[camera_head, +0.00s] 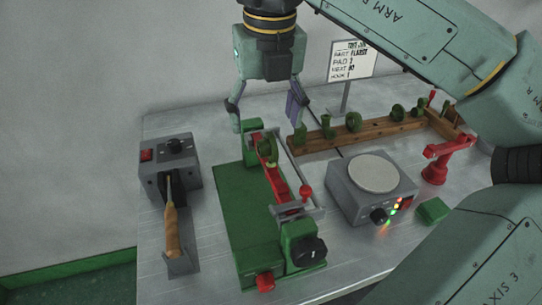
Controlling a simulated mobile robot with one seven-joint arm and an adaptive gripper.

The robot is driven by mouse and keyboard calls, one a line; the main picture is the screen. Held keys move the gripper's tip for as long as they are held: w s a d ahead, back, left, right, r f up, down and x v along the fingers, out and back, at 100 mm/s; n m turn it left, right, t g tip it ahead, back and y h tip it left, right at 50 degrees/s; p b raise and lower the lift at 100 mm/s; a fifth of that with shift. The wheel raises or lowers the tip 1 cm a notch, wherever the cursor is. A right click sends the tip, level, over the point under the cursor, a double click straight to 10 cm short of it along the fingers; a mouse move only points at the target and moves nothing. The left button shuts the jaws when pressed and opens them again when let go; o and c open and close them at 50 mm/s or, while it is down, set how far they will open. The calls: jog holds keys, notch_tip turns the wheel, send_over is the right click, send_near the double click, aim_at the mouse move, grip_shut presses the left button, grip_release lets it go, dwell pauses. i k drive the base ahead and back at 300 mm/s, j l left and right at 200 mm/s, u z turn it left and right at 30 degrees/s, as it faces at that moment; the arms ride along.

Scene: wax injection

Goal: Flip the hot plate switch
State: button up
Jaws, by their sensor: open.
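The hot plate (372,189) is a grey box with a round pale disc on top, standing right of centre on the metal table. Its front has a red switch (407,203), a black knob (379,215) and several small lit lamps. I cannot tell which way the switch is set. My gripper (267,112) hangs at the upper middle with its fingers apart and nothing visible between them. It appears above the back part of the green fixture, to the left of the hot plate and away from its switch.
A green fixture (234,205) with red parts stands left of the hot plate. A grey control box (167,178) with a red switch and wooden-handled tool is farther left. A wooden rack (335,141), sign (350,59), red stand (435,170) and green block (432,210) surround the hot plate.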

aim_at(405, 204)
jog(key=k, duration=1)
